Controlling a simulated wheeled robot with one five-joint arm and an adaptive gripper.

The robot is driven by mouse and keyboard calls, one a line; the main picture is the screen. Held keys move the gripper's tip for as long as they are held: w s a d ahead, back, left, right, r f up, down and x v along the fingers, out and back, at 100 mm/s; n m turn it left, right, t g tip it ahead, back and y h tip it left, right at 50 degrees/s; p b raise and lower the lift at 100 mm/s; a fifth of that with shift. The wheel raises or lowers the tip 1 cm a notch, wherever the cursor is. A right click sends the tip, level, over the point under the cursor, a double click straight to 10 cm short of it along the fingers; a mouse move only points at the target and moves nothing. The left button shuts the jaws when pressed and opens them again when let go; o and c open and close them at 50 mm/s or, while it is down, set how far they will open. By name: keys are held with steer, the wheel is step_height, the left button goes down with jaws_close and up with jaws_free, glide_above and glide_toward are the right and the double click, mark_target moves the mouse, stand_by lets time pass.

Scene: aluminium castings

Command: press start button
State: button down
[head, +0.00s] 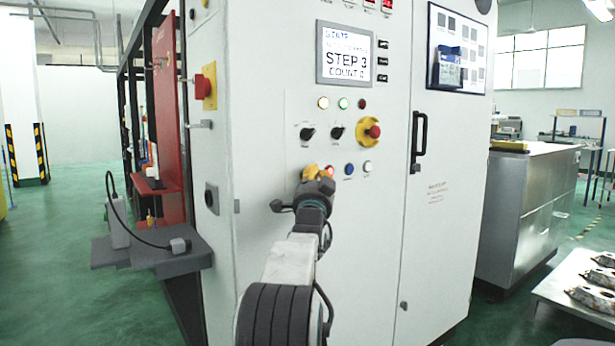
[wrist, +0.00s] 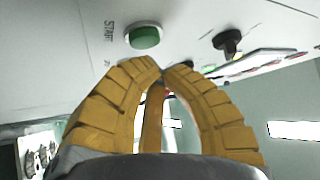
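My gripper (head: 316,171) is in front of the lower button row of the white cabinet. In the wrist view its yellow fingers (wrist: 161,69) are closed with their tips together, and nothing shows between them. The tips are just below the green button in the picture. I see no contact, but cannot tell the exact gap.
A black selector knob (wrist: 228,42) sticks out right of the button. In the head view, a red emergency stop (head: 374,131) on yellow, a blue button (head: 348,168) and a white button (head: 367,167) are close by. A screen (head: 346,55) reads STEP 3.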

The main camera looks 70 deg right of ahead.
steer(key=shift+w+d+b, duration=0.4)
steer(key=shift+w+d, duration=0.15)
steer(key=shift+w, duration=0.15)
stand_by(2.5)
